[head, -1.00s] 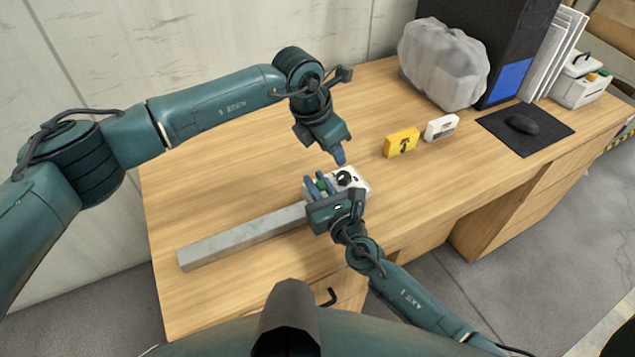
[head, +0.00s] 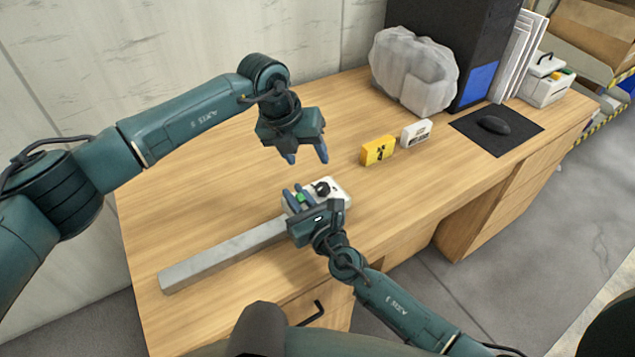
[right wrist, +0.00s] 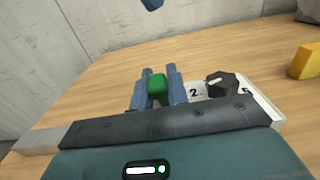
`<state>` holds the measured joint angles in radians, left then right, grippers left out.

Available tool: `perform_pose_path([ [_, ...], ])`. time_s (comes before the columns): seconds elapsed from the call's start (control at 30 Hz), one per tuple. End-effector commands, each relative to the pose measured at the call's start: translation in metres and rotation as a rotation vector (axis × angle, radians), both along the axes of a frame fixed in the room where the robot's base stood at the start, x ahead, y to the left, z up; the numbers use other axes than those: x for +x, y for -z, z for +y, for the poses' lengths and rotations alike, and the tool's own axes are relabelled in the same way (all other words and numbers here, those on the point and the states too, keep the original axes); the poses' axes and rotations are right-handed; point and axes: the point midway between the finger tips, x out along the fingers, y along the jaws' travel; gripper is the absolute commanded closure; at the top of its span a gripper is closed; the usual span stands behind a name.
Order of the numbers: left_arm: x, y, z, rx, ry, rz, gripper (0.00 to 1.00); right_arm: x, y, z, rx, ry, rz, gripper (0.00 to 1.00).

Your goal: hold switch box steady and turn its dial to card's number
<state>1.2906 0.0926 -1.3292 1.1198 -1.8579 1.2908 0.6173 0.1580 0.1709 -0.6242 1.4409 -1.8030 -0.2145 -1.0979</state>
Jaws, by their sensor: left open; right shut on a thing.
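The white switch box (head: 342,203) lies on the desk with a black dial (head: 322,187) on top. The right wrist view shows the dial (right wrist: 221,84) with a printed 2 on its left; another mark at its right is hard to read. My right gripper (head: 298,198) is shut on a green block (right wrist: 157,88) at the box's left part. My left gripper (head: 308,157) is open and empty, fingers pointing down, above and slightly left of the dial, apart from it. A yellow card block (head: 377,151) stands behind to the right; its black figure is too small to read surely.
A long grey bar (head: 225,256) extends left from the box. A white block (head: 416,134) stands beside the yellow one. A wrapped grey lump (head: 413,72), a black computer case (head: 475,50) and a mouse (head: 494,125) on a mat are farther back.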

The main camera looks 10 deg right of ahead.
Motion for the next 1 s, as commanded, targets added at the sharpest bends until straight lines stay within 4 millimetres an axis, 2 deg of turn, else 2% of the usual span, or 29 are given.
perform_pose_path([
  [0.2,0.005,-0.005,0.003,-0.086,-0.517,0.215,0.46,0.000,0.001,0.000,0.000,0.000,0.001,1.00],
  [0.6,0.011,-0.010,0.010,-0.177,-1.424,0.610,0.46,0.000,0.001,0.000,-0.001,0.000,0.002,1.00],
  [0.8,0.012,-0.011,0.013,-0.186,-1.703,0.731,0.46,0.000,0.001,0.000,-0.001,0.000,0.002,1.00],
  [1.0,0.012,-0.007,0.011,-0.185,-1.795,0.771,0.46,0.000,0.001,0.000,-0.001,0.000,0.002,1.00],
])
